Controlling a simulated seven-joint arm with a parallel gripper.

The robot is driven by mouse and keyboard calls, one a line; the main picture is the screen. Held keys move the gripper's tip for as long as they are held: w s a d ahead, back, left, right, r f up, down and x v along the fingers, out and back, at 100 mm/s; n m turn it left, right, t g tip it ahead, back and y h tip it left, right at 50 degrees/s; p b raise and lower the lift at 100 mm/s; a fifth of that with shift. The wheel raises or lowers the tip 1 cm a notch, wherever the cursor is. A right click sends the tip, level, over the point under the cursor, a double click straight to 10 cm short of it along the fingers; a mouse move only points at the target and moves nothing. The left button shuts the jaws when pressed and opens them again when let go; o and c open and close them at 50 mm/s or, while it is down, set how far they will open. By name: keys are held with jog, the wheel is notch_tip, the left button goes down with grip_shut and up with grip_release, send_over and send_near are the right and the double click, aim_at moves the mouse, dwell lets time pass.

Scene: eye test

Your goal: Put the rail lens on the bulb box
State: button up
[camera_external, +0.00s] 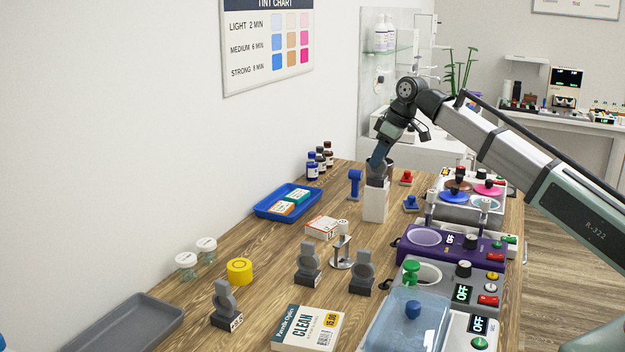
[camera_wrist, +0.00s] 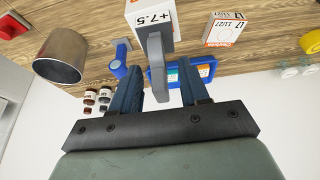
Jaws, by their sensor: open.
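The rail lens, a grey upright piece on a foot marked +7.5, shows in the wrist view (camera_wrist: 157,68) and looks to stand on top of the white bulb box. In the external view its dark foot (camera_external: 376,182) sits at the top of that tall white box (camera_external: 375,205). My gripper (camera_external: 377,161) is just above the box. In the wrist view my gripper (camera_wrist: 161,68) is open, one blue finger on each side of the lens, with visible gaps. The lens's upper part is largely hidden by my gripper in the external view.
A metal cup (camera_wrist: 60,57) and a blue-handled stamp (camera_external: 355,184) stand close beside the box. A blue tray (camera_external: 262,211) holds small boxes. Several similar lenses, such as one grey lens (camera_external: 308,264), stand nearer the camera. Devices line the right edge; bare wood lies left of centre.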

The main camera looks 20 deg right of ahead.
jog(key=v, duration=1.1)
jog(key=shift+d, duration=0.1)
